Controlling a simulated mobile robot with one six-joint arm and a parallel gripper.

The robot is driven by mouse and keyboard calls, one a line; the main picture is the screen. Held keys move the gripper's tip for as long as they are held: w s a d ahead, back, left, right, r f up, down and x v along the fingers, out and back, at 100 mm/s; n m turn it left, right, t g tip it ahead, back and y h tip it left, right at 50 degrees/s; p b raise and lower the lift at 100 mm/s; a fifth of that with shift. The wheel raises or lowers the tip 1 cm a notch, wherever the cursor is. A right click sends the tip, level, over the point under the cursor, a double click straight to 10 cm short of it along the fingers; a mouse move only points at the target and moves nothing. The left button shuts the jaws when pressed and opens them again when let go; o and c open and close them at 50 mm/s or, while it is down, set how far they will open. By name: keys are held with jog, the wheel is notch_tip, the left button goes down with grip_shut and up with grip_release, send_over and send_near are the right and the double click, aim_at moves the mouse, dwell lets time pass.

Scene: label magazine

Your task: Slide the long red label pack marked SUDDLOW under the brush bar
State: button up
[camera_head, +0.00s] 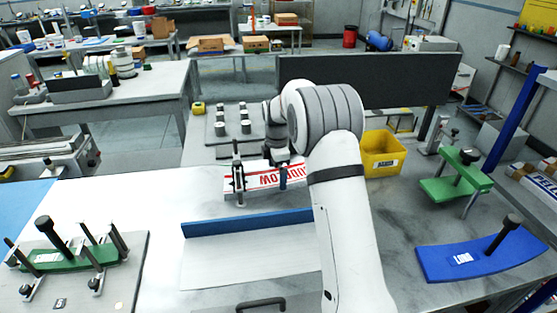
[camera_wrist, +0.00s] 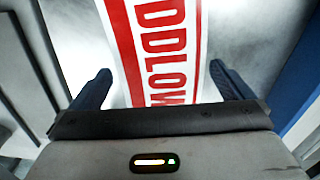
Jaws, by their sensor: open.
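The long red-and-white label pack (camera_head: 263,180) lies on the table in the middle of the head view, its large red lettering upside down there. In the wrist view the pack (camera_wrist: 160,40) shows the letters DDLOW and runs between my fingers. My gripper (camera_wrist: 160,84) is open, one finger on each side of the pack, with pale surface showing between pack and fingers. In the head view my gripper (camera_head: 284,172) is at the pack's right part, and my arm hides its right end. A dark post fixture (camera_head: 238,170) stands at the pack's left part; I cannot tell whether it is the brush bar.
A white plate with a blue strip (camera_head: 247,222) lies nearer the camera. A yellow bin (camera_head: 382,153) stands right of my arm. Green fixtures stand at left (camera_head: 72,258) and right (camera_head: 455,185); a blue curved plate (camera_head: 478,262) lies at right. White table left of the pack is clear.

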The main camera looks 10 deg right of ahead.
jog(key=shift+f, duration=0.9)
jog(key=c, duration=1.2)
